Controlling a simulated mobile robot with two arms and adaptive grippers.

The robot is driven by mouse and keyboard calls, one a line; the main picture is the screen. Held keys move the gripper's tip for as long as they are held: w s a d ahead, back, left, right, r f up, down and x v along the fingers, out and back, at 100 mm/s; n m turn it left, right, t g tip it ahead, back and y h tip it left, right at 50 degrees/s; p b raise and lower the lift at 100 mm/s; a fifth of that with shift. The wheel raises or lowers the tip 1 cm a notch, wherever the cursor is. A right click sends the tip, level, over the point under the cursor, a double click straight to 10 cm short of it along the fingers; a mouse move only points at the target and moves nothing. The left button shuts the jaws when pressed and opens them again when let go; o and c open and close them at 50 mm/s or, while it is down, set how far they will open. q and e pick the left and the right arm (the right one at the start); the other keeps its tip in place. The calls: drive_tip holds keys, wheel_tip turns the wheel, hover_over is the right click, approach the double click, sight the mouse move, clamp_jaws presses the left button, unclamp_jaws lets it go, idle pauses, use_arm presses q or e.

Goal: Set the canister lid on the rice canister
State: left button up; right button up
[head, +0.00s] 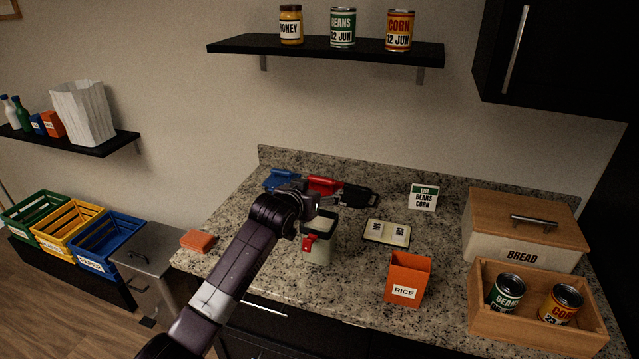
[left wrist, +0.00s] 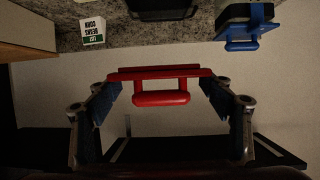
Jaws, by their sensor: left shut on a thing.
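My left gripper (head: 330,190) is over the back of the counter, left of and behind the canister. It is shut on a flat red piece with a loop handle (head: 322,184), which looks like the canister lid. In the left wrist view the red lid (left wrist: 160,99) spans between the two fingers. My right gripper is not in view.
A pale container with a red clasp (head: 319,252) stands below my left wrist. A blue-topped container (head: 279,179) is behind it. An open booklet (head: 387,233), a list card (head: 423,198), a bread box (head: 515,240) and a wooden crate with cans (head: 530,325) stand rightward.

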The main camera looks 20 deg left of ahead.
use_arm(q)
drive_tip(key=shift+a, duration=0.4)
drive_tip(key=shift+d+r+p, duration=0.1)
drive_tip(key=shift+p, duration=0.2)
drive_tip(key=shift+d+f+b, duration=0.1)
drive_tip(key=shift+f+b, duration=0.4)
drive_tip(key=shift+f, duration=0.3)
wheel_tip(320, 180, down, 6)
drive_tip(key=b, duration=0.3)
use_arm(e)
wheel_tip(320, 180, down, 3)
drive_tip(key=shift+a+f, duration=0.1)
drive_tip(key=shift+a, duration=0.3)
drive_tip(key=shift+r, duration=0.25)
use_arm(q)
drive_tip(key=shift+f, duration=0.25)
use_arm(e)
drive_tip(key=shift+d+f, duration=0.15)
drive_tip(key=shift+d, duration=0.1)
